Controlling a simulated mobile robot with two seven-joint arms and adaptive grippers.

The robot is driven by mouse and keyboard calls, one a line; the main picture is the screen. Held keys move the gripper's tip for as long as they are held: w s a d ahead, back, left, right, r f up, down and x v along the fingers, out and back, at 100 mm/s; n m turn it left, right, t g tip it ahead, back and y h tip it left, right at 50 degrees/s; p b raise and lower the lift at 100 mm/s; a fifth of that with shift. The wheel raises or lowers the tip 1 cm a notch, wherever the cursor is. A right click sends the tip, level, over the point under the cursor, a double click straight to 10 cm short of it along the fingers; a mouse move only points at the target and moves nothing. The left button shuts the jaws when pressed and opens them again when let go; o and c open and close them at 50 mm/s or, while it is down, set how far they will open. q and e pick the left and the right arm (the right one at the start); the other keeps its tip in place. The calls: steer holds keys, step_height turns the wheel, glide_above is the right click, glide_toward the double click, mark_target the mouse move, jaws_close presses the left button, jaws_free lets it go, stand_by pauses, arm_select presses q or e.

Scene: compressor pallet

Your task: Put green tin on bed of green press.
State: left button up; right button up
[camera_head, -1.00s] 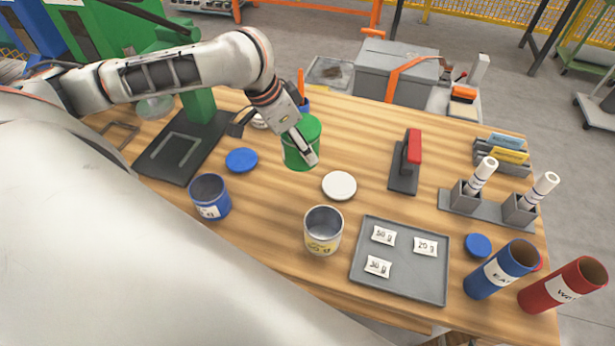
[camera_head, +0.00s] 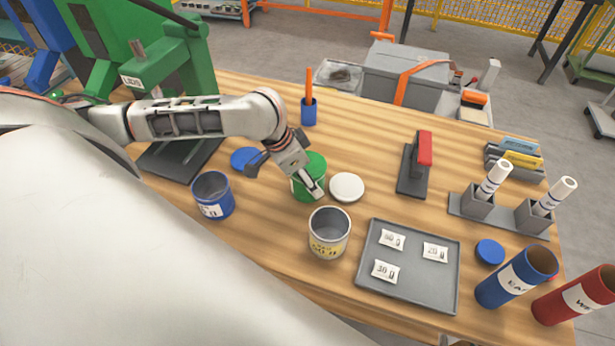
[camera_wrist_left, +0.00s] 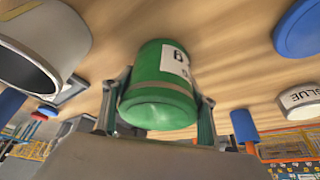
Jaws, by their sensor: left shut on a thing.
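The green tin (camera_head: 303,189) is in my left gripper (camera_head: 311,184), just left of the white lid in the head view. In the left wrist view the tin (camera_wrist_left: 162,70) has a white label and sits between the two fingers, which are shut on it. I cannot tell how high it is above the table. The green press (camera_head: 172,72) stands at the back left. Its dark bed (camera_head: 160,165) is partly hidden behind my left arm. My right gripper is not in view.
A blue tin (camera_head: 212,196), blue lid (camera_head: 244,158) and open grey tin (camera_head: 329,236) stand around the green tin. A white lid (camera_head: 347,187) lies close on its right. A grey tray (camera_head: 410,265) and a red-handled tool (camera_head: 415,165) are further right. A blue pen cup (camera_head: 309,113) stands behind.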

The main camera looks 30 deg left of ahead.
arm_select(q)
steer(key=o, duration=1.1)
steer(key=shift+f, duration=0.1)
steer(key=shift+o, duration=0.2)
